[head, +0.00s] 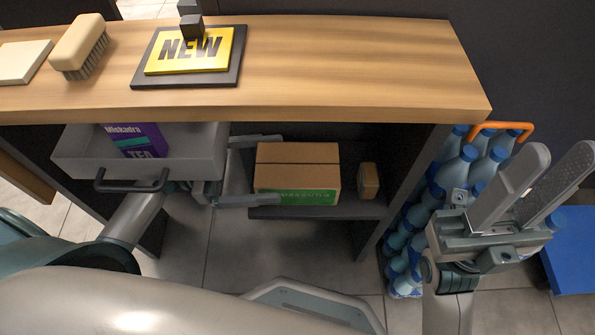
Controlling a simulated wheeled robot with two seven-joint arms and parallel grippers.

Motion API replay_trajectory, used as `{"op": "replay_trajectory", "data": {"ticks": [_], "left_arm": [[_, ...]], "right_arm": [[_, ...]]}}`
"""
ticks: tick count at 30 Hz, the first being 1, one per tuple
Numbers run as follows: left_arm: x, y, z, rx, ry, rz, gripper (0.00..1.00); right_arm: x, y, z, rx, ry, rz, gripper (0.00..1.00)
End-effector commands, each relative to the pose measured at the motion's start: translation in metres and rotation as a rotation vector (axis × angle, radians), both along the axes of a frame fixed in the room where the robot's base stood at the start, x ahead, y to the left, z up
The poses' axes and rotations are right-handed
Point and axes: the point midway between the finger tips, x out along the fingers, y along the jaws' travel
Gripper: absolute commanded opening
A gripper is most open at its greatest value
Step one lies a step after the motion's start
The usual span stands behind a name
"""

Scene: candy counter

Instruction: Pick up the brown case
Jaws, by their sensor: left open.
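The brown case (298,165) is a closed cardboard box with a green label strip low on its front. It sits on the dark shelf (335,211) under the wooden counter. My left gripper (279,170) is open at the left end of the case. One finger lies by its upper back edge and the other across its lower front left corner. I cannot tell whether the fingers touch it. My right gripper (556,160) is raised at the right, away from the case, with its fingers apart and nothing between them.
The counter top (330,65) overhangs the shelf. An open drawer (190,160) with a purple tea box (133,140) juts out left of the case. A small brown object (369,181) stands to its right. Blue-capped bottles (455,170) stand by the counter's right end.

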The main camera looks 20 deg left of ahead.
Motion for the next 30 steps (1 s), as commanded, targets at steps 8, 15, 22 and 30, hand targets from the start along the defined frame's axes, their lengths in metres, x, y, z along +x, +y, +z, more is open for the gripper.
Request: {"op": "replay_trajectory", "data": {"ticks": [8,15,22,30], "left_arm": [[0.004,-0.014,0.003,0.000,0.000,0.000,1.00],[0.004,-0.014,0.002,0.000,0.000,0.000,1.00],[0.009,-0.028,0.005,0.000,-0.001,-0.002,1.00],[0.019,-0.058,0.010,-0.001,-0.001,-0.001,1.00]], "right_arm": [[0.000,0.000,0.001,0.006,0.000,-0.001,0.31],[0.000,0.000,0.001,0.007,0.001,-0.002,0.31],[0.000,0.000,-0.001,0.005,0.004,-0.001,0.31],[0.001,0.000,-0.001,0.000,0.003,0.001,0.31]]}}
